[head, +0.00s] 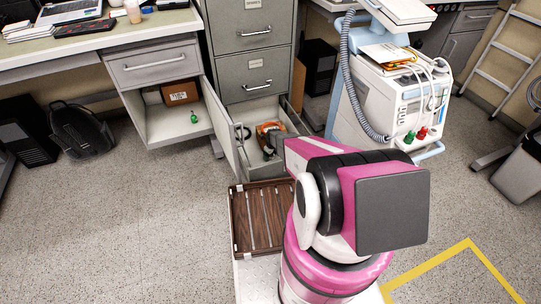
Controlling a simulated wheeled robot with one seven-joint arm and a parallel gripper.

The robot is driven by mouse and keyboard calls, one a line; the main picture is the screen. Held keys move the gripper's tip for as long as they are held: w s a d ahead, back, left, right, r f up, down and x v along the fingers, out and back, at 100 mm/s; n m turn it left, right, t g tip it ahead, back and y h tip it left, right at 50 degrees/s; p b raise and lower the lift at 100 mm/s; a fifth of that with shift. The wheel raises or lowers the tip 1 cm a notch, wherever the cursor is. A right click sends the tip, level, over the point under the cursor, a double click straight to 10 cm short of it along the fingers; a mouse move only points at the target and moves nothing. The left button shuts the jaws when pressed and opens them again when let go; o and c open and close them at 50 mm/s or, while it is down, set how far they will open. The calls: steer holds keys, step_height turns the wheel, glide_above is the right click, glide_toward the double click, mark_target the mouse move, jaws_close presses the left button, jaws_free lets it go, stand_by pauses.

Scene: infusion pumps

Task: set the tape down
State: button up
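I cannot pick out the tape for sure in the head view. A small orange and dark item (269,128) sits in the open bottom compartment (258,165) of the grey filing cabinet (250,52); it is too small to tell what it is. My pink and black arm stands in front, its forward part reaching toward this compartment. My gripper does not show; the arm's own links block the view past them. Whether it holds anything is hidden.
A brown slatted tray (239,222) lies before the cabinet, beside my arm. An open desk cupboard (165,128) holds a brown box (180,93) and a small green item (194,118). A white medical cart (395,100) stands right.

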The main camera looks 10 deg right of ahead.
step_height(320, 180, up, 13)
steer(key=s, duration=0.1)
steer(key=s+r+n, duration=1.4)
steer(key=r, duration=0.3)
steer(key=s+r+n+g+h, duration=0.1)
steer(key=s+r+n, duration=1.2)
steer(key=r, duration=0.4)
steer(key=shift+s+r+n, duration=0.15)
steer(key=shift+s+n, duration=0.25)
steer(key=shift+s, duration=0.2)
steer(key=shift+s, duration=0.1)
